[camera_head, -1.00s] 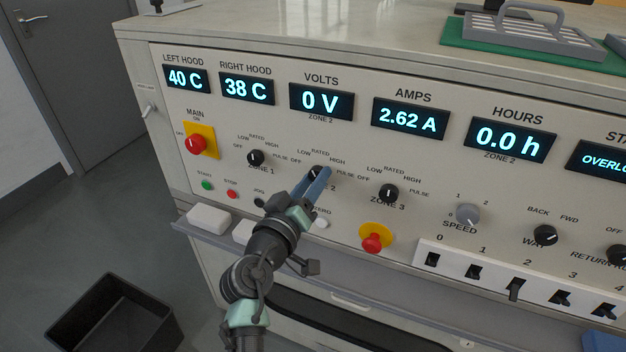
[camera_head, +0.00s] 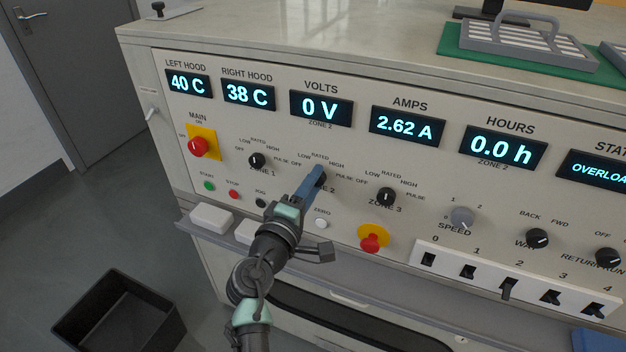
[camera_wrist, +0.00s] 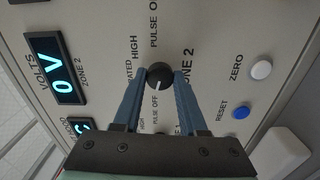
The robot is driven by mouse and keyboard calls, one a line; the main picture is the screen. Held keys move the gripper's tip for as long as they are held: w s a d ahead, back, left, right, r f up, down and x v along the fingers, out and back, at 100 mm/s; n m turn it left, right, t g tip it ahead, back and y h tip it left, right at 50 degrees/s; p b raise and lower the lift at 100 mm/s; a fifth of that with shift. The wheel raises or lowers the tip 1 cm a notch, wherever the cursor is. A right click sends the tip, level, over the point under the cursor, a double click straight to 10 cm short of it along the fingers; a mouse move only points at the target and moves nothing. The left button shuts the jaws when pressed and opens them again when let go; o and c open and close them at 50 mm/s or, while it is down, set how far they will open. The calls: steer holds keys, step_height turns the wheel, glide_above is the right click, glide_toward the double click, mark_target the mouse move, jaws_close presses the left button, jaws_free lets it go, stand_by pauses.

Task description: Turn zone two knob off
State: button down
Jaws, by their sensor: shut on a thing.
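The zone two knob (camera_wrist: 160,76) is a round black knob with a white pointer line. In the wrist view it sits between the two blue fingertips of my gripper (camera_wrist: 160,80), which are shut on its sides. Its pointer faces down in that picture, toward the OFF mark beside the knob. In the head view my gripper (camera_head: 318,174) reaches up to the panel and its fingers hide most of this knob.
The zone one knob (camera_head: 257,160) is left of my gripper and the zone three knob (camera_head: 386,196) is right. A red button on yellow (camera_head: 373,238) and a white zero button (camera_head: 321,223) are below. The volts display (camera_head: 321,105) reads 0 V.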

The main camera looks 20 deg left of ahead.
steer(key=shift+n, duration=0.6)
steer(key=shift+c, duration=2.2)
jaws_free()
steer(key=s, duration=1.3)
steer(key=shift+a+p, duration=0.25)
steer(key=shift+p, duration=0.05)
